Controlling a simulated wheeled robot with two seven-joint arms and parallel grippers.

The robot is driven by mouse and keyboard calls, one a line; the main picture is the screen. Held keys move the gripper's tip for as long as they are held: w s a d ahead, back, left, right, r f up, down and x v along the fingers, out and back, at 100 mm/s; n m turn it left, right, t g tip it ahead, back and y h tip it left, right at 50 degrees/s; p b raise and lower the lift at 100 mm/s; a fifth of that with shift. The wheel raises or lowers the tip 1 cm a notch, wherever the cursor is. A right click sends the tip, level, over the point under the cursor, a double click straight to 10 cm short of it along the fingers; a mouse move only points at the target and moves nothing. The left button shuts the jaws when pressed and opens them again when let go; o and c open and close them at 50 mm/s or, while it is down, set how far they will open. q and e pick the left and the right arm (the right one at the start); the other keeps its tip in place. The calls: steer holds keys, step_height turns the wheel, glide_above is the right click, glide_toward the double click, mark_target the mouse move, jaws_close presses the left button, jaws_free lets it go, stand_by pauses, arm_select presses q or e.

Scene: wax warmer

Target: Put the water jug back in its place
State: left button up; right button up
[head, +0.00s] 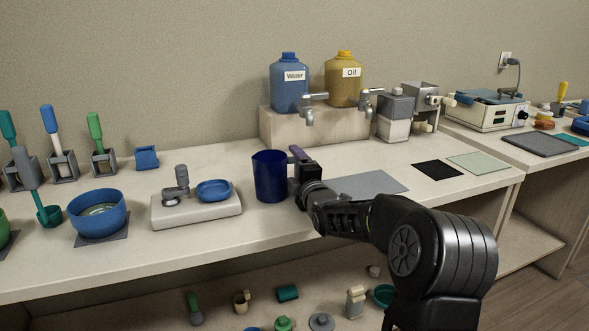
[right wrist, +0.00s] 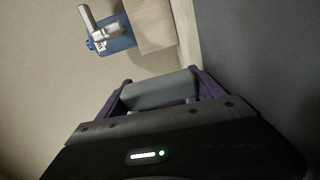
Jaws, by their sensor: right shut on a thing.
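The dark blue water jug (head: 270,178) is upright over the table's middle, in front of the stone block and right of the white scale. I cannot tell whether its base touches the table. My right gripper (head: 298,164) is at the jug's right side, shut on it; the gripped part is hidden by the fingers. In the right wrist view, the purple fingers (right wrist: 160,92) show, but the jug cannot be made out clearly. The blue Water tank (head: 289,88) stands on the block with its tap (head: 308,112) facing forward. My left gripper is out of view.
A grey mat (head: 366,186) lies right of the jug, partly behind my arm; a black mat (head: 437,170) and pale green mat (head: 479,162) lie further right. The white scale (head: 197,209) carries a blue dish. A yellow Oil tank (head: 342,85) stands beside the Water tank.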

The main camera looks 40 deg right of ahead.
steer(key=o, duration=2.1)
steer(key=shift+c, duration=0.2)
steer(key=shift+f, duration=0.15)
